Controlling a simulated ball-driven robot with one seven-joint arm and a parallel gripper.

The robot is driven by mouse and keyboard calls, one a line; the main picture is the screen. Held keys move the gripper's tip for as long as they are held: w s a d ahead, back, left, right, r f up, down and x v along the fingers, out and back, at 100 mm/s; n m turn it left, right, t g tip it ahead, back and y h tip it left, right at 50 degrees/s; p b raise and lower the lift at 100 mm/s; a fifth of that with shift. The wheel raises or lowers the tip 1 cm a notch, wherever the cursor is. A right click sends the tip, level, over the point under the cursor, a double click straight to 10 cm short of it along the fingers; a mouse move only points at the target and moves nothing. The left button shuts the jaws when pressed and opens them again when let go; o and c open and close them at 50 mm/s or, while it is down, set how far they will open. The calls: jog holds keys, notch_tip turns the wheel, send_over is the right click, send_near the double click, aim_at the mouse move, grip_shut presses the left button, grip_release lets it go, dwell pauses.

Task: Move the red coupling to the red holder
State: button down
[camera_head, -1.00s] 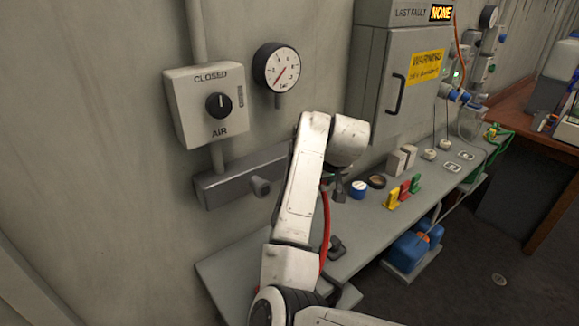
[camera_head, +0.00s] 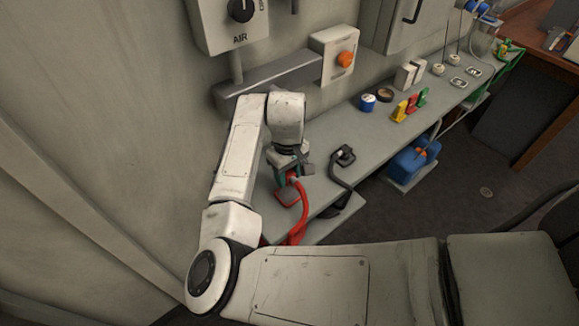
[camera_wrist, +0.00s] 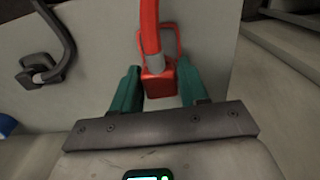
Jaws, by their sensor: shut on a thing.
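The red coupling (camera_wrist: 160,86) sits between the two teal fingers of my gripper (camera_wrist: 155,90) in the wrist view. My gripper is shut on it. A red hose (camera_wrist: 149,28) with a grey collar runs from the coupling. In the head view my gripper (camera_head: 290,172) is low over the near end of the grey bench, with the red hose (camera_head: 299,222) hanging over the front edge. A thin red rectangular outline (camera_wrist: 179,40) shows just beyond the coupling. I cannot tell whether it is the red holder, or whether the coupling touches the bench.
A black hose with a dark end piece (camera_head: 345,155) lies right of my gripper on the bench (camera_head: 330,128). Small yellow, red and green pieces (camera_head: 411,104), a blue round item (camera_head: 367,103) and a wall box with an orange knob (camera_head: 345,59) are farther along.

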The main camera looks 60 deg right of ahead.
aim_at(289, 195)
jog(key=shift+f+b, duration=2.45)
jog(key=shift+f, duration=0.2)
jog(key=shift+p, duration=1.2)
jog(key=shift+f, duration=0.5)
jog(key=shift+c, duration=2.4)
grip_release()
notch_tip(289, 195, up, 11)
jog(key=shift+f+b, duration=0.1)
jog(key=shift+b, duration=0.65)
jog(key=shift+d, duration=0.1)
